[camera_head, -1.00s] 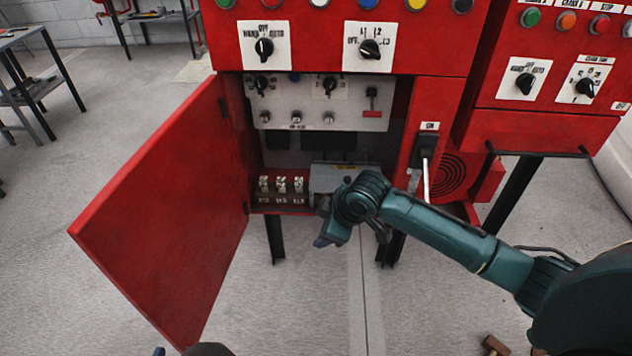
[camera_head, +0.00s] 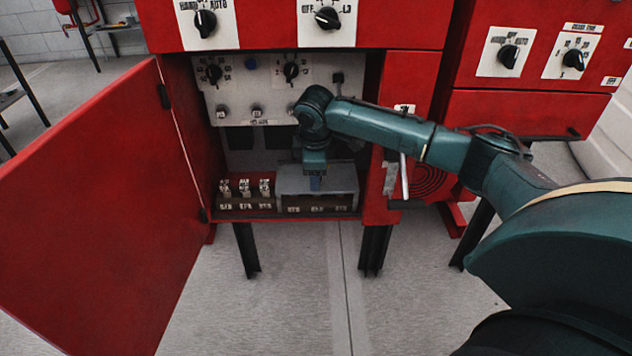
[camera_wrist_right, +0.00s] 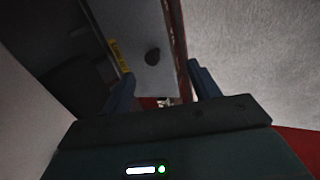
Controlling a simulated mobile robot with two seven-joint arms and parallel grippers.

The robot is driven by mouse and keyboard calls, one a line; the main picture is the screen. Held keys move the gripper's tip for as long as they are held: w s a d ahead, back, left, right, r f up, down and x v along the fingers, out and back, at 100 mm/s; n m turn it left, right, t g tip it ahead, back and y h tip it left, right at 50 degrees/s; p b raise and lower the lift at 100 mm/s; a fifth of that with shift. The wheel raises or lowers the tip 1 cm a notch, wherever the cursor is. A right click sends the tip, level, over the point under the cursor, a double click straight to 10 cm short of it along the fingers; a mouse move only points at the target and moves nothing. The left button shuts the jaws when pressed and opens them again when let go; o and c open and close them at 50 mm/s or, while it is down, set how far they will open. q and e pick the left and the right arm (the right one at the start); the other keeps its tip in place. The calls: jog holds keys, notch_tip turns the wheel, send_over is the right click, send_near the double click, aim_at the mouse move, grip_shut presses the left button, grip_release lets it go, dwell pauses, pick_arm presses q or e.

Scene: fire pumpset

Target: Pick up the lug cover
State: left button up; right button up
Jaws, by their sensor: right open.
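The lug cover (camera_head: 335,186) is a grey box-shaped cover at the bottom of the open red cabinet, right of a row of exposed lugs (camera_head: 243,192). In the right wrist view, the cover (camera_wrist_right: 142,30) shows as a grey face with a dark round knob (camera_wrist_right: 152,56) and a yellow label. My right gripper (camera_head: 315,183) reaches into the cabinet, pointing down at the cover. Its two fingers (camera_wrist_right: 162,86) are apart, with the cover's face and knob beyond and between them. I cannot tell whether they touch it. My left gripper is not in view.
The red cabinet door (camera_head: 95,215) stands open on the left. A panel with switches (camera_head: 270,90) is above the lugs. A lever handle (camera_head: 404,178) is right of the opening. A second red cabinet (camera_head: 535,75) stands at the right. The floor in front is clear.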

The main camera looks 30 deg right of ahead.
jog(key=b+x, duration=0.1)
jog(key=x, duration=0.4)
jog(key=shift+d+f+b, duration=0.2)
jog(key=shift+f+b, duration=0.2)
jog(key=shift+f, duration=0.15)
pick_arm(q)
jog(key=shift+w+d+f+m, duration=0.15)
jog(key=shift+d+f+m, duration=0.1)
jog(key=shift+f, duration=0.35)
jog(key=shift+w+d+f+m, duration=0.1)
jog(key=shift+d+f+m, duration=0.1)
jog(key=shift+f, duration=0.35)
pick_arm(e)
jog(key=shift+c, duration=0.2)
jog(key=c, duration=1.1)
